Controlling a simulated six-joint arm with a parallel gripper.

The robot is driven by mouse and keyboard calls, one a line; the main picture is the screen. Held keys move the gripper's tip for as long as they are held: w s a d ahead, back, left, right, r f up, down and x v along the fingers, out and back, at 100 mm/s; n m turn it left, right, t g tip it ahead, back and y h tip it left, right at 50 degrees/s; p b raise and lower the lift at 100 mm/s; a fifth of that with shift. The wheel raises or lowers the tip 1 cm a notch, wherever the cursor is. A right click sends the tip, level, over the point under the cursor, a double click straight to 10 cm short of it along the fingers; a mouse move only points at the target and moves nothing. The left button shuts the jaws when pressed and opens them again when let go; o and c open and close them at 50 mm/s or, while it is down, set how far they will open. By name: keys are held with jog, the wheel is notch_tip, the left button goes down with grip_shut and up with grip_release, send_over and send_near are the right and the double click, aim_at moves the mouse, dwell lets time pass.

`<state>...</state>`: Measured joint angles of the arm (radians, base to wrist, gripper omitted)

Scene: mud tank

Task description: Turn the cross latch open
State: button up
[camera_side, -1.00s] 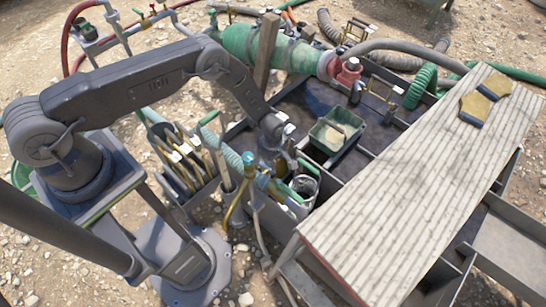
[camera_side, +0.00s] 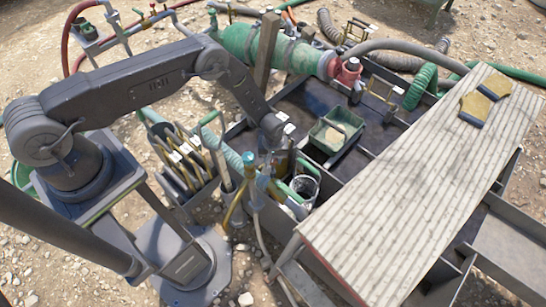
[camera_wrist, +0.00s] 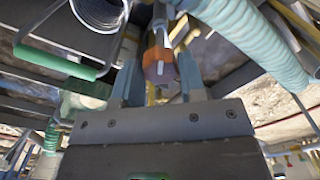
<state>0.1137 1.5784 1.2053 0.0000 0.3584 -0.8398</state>
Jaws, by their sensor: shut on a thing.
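My gripper (camera_wrist: 160,82) shows in the wrist view with its two grey-blue fingers on either side of an orange and grey knob-like piece (camera_wrist: 157,66). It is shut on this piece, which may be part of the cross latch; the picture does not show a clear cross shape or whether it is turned. In the side view my gripper (camera_side: 272,158) points down beside the teal-topped upright pipe (camera_side: 249,160), at the near left edge of the dark tank. The fingertips and what they hold are too small and partly hidden to make out there.
A metal bucket with a green handle (camera_side: 304,187) stands close to the right of my gripper. A pale corrugated hose (camera_wrist: 255,38) runs near the fingers in the wrist view. A green tray (camera_side: 336,138), a rack of tools (camera_side: 183,155) and a ribbed board (camera_side: 410,190) stand around.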

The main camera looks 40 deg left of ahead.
jog(key=shift+m, duration=0.6)
jog(key=o, duration=0.9)
notch_tip(320, 180, up, 14)
jog(key=shift+f, duration=0.1)
dwell(0.4)
